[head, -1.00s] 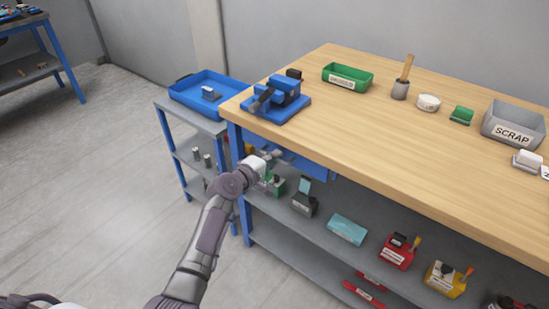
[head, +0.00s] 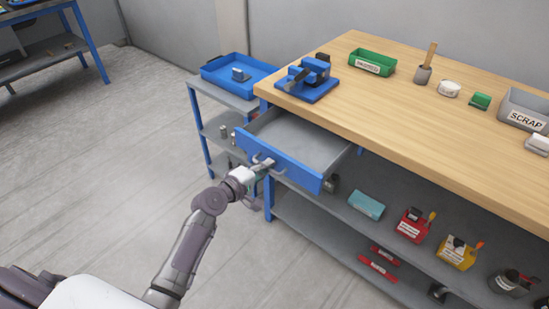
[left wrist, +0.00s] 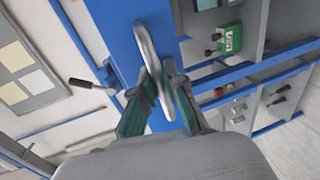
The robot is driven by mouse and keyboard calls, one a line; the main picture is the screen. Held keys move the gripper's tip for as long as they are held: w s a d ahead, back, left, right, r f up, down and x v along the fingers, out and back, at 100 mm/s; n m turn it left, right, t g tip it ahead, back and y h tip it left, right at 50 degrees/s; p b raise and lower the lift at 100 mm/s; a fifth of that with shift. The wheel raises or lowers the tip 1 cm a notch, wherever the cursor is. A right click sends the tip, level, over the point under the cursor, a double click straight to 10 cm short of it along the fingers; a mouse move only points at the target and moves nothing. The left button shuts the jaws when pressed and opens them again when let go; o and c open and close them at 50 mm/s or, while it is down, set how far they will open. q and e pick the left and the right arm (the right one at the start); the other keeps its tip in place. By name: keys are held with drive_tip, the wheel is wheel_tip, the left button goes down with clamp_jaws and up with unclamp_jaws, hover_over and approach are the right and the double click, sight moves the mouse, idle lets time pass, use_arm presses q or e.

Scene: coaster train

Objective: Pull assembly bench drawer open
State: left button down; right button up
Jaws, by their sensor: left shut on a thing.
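The assembly bench (head: 400,120) has a wooden top, and its drawer (head: 285,160) with a blue front stands pulled out below the left end. The grey inside of the drawer shows and looks empty where visible. My left gripper (head: 263,165) is at the drawer front, shut on the drawer handle. In the left wrist view the metal handle (left wrist: 146,58) runs between the two green-padded fingers (left wrist: 158,100), against the blue front. My right gripper is not in view.
A blue vise (head: 307,80) sits on the bench corner above the drawer. A side cart with a blue tray (head: 215,75) stands close on the left. The lower shelf holds a teal box (head: 366,204), a red box (head: 412,225) and a yellow box (head: 457,252). Open floor lies at left.

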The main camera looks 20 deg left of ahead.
use_arm(q)
drive_tip(key=shift+v, duration=0.85)
drive_tip(key=c, duration=1.6)
unclamp_jaws()
drive_tip(key=shift+f, duration=0.25)
drive_tip(key=o, duration=0.4)
drive_tip(key=v, duration=1.2)
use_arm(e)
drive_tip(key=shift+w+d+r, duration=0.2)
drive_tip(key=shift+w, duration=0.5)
